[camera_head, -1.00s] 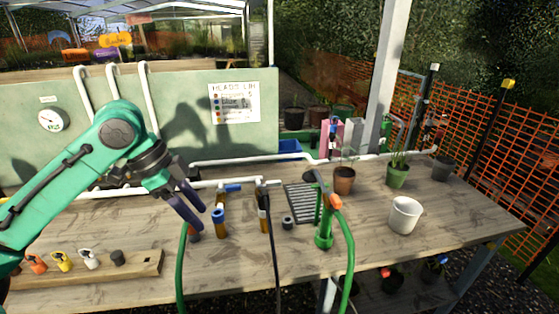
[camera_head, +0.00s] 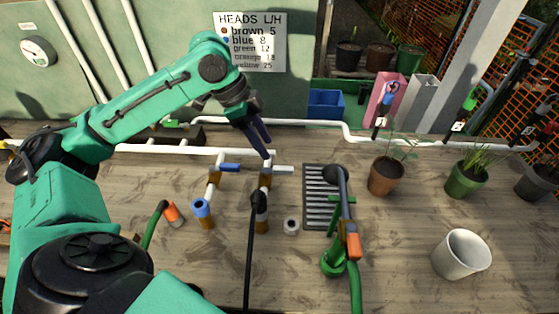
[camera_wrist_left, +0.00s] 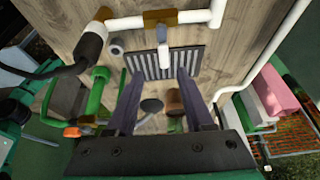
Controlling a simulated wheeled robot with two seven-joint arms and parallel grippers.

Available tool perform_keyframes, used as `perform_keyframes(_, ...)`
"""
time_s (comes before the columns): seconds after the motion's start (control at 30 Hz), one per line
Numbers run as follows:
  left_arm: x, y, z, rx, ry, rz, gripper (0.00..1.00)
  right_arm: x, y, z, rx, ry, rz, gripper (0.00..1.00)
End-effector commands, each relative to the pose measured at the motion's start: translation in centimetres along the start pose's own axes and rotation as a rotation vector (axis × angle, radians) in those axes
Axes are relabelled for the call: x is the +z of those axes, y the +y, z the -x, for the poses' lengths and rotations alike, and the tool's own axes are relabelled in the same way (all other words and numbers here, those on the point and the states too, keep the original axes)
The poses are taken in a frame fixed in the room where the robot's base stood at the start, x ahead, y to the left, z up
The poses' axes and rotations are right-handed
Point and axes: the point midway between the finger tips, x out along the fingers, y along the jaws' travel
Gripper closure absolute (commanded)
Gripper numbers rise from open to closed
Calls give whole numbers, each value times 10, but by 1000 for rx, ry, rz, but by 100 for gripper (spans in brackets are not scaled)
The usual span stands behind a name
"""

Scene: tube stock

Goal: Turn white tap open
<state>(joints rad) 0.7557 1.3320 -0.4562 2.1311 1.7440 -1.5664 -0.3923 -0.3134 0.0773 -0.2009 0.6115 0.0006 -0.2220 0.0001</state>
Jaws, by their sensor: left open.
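The white tap's lever (camera_head: 284,169) sticks out to the right from its brass body (camera_head: 265,180) on the white pipe. A black hose (camera_head: 249,240) joins its lower end. In the left wrist view the white lever (camera_wrist_left: 163,47) points towards me, below the brass body (camera_wrist_left: 161,17). My left gripper (camera_head: 264,150) is just behind and above the tap in the head view. Its fingers (camera_wrist_left: 159,74) are open, one on either side of the lever's line, and I see no contact. My right gripper is not in view.
A blue-handled tap (camera_head: 229,167) sits just left on the same pipe. A slatted drain (camera_head: 316,205) and a green standpipe (camera_head: 333,258) with an orange-ended hose stand to the right. Plant pots and a white pot (camera_head: 461,254) stand farther right. A wall sign (camera_head: 250,43) hangs behind.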

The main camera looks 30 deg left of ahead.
Motion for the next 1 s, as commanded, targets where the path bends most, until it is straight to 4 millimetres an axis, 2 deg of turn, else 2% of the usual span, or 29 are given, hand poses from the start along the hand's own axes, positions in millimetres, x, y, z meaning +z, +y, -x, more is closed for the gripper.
perform_keyframes(0.1, 0, 1, -33, 6, -1, 0, 48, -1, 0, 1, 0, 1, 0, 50)
perform_keyframes(0.3, 0, 0, -73, 2, 1, 1, 48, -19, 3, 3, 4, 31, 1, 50)
perform_keyframes(0.43, 0, 0, -83, 0, 1, 0, 48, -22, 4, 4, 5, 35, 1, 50)
perform_keyframes(0.63, 0, 0, -84, -1, 1, 0, 48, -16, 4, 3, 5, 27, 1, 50)
perform_keyframes(0.67, 0, 0, -83, -1, 1, 0, 51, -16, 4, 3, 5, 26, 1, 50)
perform_keyframes(0.7, 0, 0, -83, -1, 1, 1, 67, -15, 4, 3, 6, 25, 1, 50)
perform_keyframes(0.8, 0, 0, -83, -1, 0, 1, 100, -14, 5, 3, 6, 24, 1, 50)
perform_keyframes(1.0, 0, 0, -83, -1, 0, 1, 100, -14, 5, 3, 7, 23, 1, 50)
